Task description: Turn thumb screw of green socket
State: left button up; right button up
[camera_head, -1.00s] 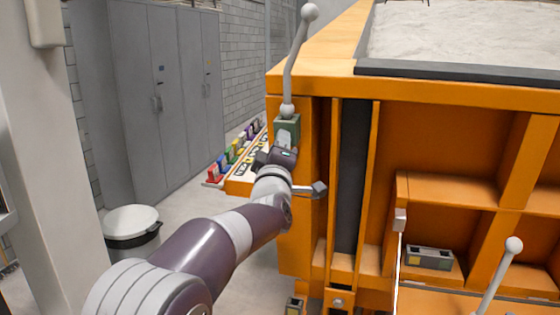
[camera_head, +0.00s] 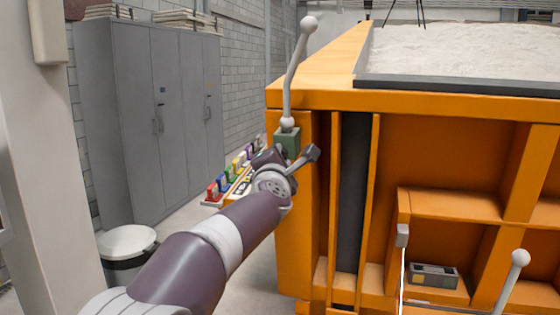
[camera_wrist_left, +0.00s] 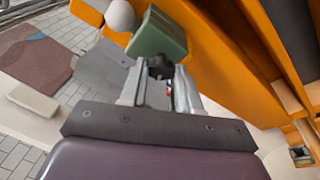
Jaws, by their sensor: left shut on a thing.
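The green socket (camera_head: 288,140) sits on the front left corner of the orange sandbed frame, with a grey ball-ended lever (camera_head: 296,75) standing up from it. In the left wrist view the green socket (camera_wrist_left: 157,36) shows large, just past my fingers. My left gripper (camera_wrist_left: 158,72) is shut on a small dark thumb screw (camera_wrist_left: 160,64) at the near underside of the socket. The fingers hide most of the screw. In the head view my left gripper is mostly hidden behind its own wrist. My right gripper is not in view.
The orange sandbed frame (camera_head: 430,99) fills the right side, with sand (camera_head: 470,55) on top. A second ball-ended lever (camera_head: 510,280) stands at lower right. Coloured sockets (camera_head: 223,184) stand on a rack behind my wrist. Grey cabinets (camera_head: 160,110) and a bin (camera_head: 127,250) are at left.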

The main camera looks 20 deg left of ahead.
pick_arm(q)
jog(key=shift+f+n+g+h, duration=0.25)
jog(key=shift+n+h, duration=0.35)
jog(key=shift+n, duration=1.15)
jog(key=shift+f+n+g+h, duration=0.2)
jog(key=shift+n+h, duration=0.4)
jog(key=shift+n, duration=1.15)
jog(key=o, duration=1)
jog(key=shift+a, duration=0.1)
jog(key=shift+r+p, duration=0.2)
jog(key=shift+p, duration=0.1)
jog(key=shift+s, duration=0.1)
